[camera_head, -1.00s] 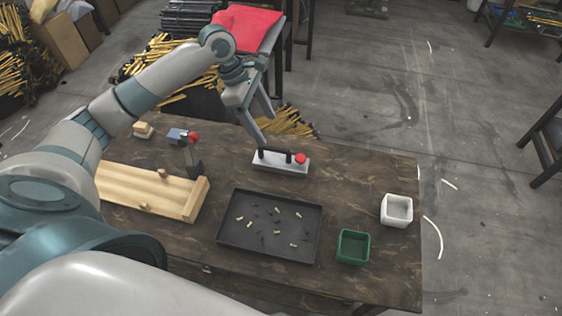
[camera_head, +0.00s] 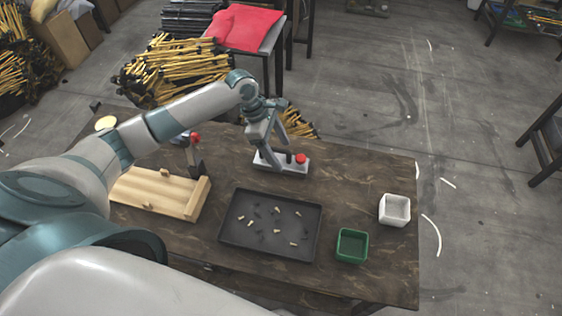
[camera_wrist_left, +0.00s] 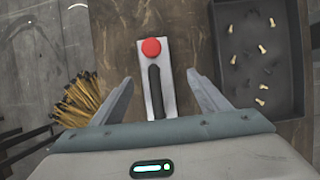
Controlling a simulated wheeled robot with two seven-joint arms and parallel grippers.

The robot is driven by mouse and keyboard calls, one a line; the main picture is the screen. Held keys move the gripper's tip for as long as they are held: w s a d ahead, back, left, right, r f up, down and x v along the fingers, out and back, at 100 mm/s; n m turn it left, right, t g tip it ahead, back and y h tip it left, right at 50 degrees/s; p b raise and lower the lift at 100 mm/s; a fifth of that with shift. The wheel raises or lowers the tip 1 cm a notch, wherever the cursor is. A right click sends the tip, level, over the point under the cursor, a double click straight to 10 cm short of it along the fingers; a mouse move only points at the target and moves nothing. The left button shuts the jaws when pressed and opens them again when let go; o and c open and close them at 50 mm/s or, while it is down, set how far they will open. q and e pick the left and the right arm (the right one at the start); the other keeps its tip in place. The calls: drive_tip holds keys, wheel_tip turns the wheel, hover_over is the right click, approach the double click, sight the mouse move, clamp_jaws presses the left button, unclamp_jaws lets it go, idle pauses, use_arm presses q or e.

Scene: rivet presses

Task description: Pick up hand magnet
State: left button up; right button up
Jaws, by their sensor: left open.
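The hand magnet (camera_head: 292,166) is a light grey bar with a black handle and a red round knob, lying on the table behind the dark tray. It also shows in the left wrist view (camera_wrist_left: 168,85), with the red knob away from the gripper and the black handle along its middle. My left gripper (camera_head: 277,151) is over the left part of the magnet in the head view and hides some of it. In the left wrist view its two fingers (camera_wrist_left: 160,95) are spread apart, one on each side of the magnet, with gaps between. My right gripper is not in view.
The dark tray (camera_head: 229,240) holds several small rivets. A green bin (camera_head: 352,246) and a white bin (camera_head: 395,211) stand to its right. A wooden fixture (camera_head: 155,194) and a small press with a red knob (camera_head: 195,138) are at the left. The table (camera_head: 360,180) is clear right of the magnet.

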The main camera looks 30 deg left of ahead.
sight(286, 161)
use_arm(q)
drive_tip(key=x, duration=0.1)
drive_tip(key=p+x, duration=0.1)
drive_tip(key=x, duration=0.1)
drive_tip(key=shift+w+f, duration=0.3)
drive_tip(key=shift+w, duration=0.05)
drive_tip(key=shift+x, duration=0.75)
drive_tip(key=shift+a, duration=0.1)
drive_tip(key=c, duration=1.6)
drive_tip(key=shift+r, duration=0.1)
